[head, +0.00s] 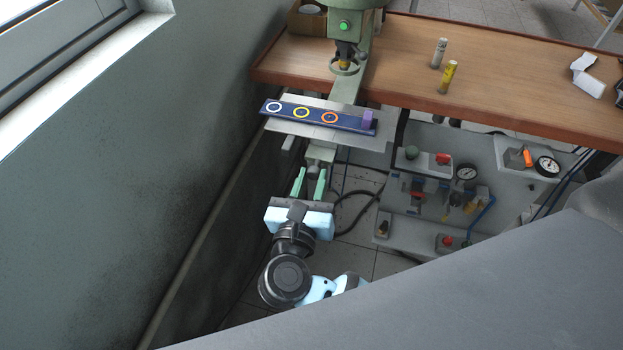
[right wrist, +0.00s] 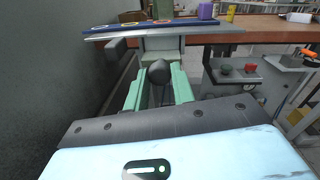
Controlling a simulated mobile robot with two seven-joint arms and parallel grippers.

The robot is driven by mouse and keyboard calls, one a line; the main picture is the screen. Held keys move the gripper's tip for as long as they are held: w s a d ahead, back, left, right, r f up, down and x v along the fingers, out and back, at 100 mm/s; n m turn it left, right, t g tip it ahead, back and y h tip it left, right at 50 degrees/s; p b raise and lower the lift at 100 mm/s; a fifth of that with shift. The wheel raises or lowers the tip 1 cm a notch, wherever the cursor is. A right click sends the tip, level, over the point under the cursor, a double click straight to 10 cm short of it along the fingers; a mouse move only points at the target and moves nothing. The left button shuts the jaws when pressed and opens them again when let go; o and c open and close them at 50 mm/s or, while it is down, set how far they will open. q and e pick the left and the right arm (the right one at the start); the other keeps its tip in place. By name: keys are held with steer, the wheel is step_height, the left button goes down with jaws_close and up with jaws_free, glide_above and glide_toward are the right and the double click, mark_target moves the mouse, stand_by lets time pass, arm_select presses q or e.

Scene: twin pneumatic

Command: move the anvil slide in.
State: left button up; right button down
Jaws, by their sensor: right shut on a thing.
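The anvil slide is a flat grey plate (head: 350,136) at the front of the green press (head: 346,45), carrying a blue strip (head: 288,112) with white, yellow and orange rings and a purple block (head: 369,118) at its right end. The plate sticks out past the bench's front edge. In the right wrist view the plate (right wrist: 215,35) is overhead and a dark round knob (right wrist: 159,72) sits below it. My right gripper (head: 309,178) is below and in front of the plate, its green fingers (right wrist: 158,92) on either side of the knob, shut on it. My left gripper is not in view.
The wooden bench (head: 400,60) holds a grey cylinder (head: 438,53), a yellow cylinder (head: 448,77) and white paper (head: 587,80). A grey panel with valves and gauges (head: 465,172) stands under it at right. A wall (head: 170,130) is close on the left.

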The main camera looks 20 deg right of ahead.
mark_target(319, 160)
steer(key=b+x, duration=0.1)
steer(key=x, duration=0.4)
steer(key=shift+d+f+b, duration=0.2)
steer(key=shift+b, duration=0.2)
steer(key=x, duration=0.7)
steer(key=shift+s+d+r+b, duration=0.1)
steer(key=shift+r+b, duration=0.1)
steer(key=shift+b, duration=0.2)
steer(key=shift+w+d, duration=0.2)
steer(key=shift+w, duration=0.1)
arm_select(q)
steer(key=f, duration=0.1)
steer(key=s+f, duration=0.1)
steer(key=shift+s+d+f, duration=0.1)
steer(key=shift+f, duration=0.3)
arm_select(e)
steer(key=shift+r, duration=0.2)
steer(key=shift+d, duration=0.1)
steer(key=c, duration=1.5)
jaws_free()
steer(key=o, duration=0.3)
steer(key=shift+w+f, duration=0.15)
steer(key=shift+w, duration=0.05)
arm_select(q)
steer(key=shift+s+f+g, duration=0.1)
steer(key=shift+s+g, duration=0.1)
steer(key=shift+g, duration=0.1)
arm_select(e)
steer(key=shift+o, duration=0.2)
